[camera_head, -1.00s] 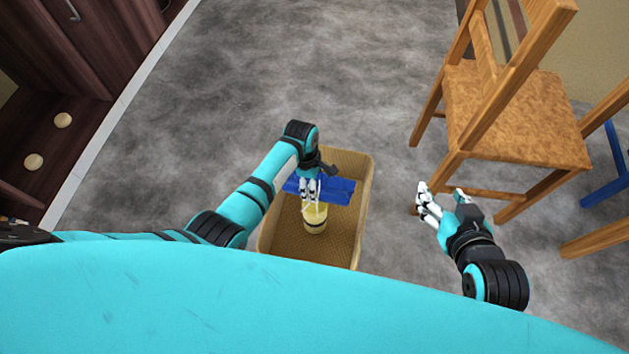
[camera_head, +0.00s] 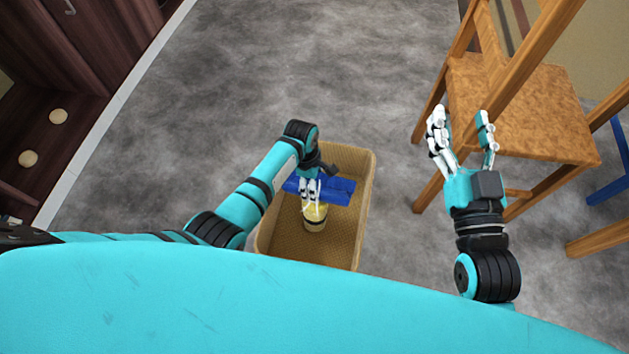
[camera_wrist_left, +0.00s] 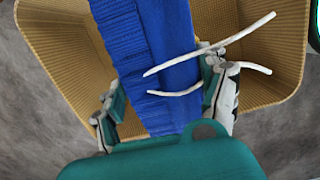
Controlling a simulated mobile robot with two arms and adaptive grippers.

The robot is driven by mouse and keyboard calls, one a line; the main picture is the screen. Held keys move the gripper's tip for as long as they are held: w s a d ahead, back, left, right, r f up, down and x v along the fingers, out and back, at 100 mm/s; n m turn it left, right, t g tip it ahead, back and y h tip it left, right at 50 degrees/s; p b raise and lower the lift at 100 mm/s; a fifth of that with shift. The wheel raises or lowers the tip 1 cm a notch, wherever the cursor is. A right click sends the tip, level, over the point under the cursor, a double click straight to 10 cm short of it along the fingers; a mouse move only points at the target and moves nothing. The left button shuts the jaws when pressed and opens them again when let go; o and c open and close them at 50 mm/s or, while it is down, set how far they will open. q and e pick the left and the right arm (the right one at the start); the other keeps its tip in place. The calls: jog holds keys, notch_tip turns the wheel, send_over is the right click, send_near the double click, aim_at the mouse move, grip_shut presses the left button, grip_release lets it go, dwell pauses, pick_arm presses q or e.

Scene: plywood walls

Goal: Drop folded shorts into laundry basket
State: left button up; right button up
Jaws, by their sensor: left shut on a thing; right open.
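The blue folded shorts (camera_head: 338,191) are in my left gripper (camera_head: 311,190), over the tan woven laundry basket (camera_head: 366,190). In the left wrist view the shorts (camera_wrist_left: 150,45) run between the fingers of the left gripper (camera_wrist_left: 165,95), with the basket's wall (camera_wrist_left: 60,40) around and below them. I cannot tell whether the shorts touch the basket. My right gripper (camera_head: 462,118) is open and empty, to the right of the basket, with its fingers in front of the chair in the picture.
A yellowish round item with a dark band (camera_head: 315,218) shows inside the basket. A wooden chair (camera_head: 520,110) stands to the right, close to my right gripper. A dark cabinet (camera_head: 75,60) is at the left. Grey floor (camera_head: 310,65) is clear beyond the basket.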

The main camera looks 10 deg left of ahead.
dwell(0.3)
pick_arm(q)
jog(key=o, duration=1.2)
jog(key=shift+c, duration=0.2)
notch_tip(320, 180, up, 12)
jog(key=a, duration=0.1)
jog(key=shift+a, duration=0.4)
jog(key=shift+f, duration=0.1)
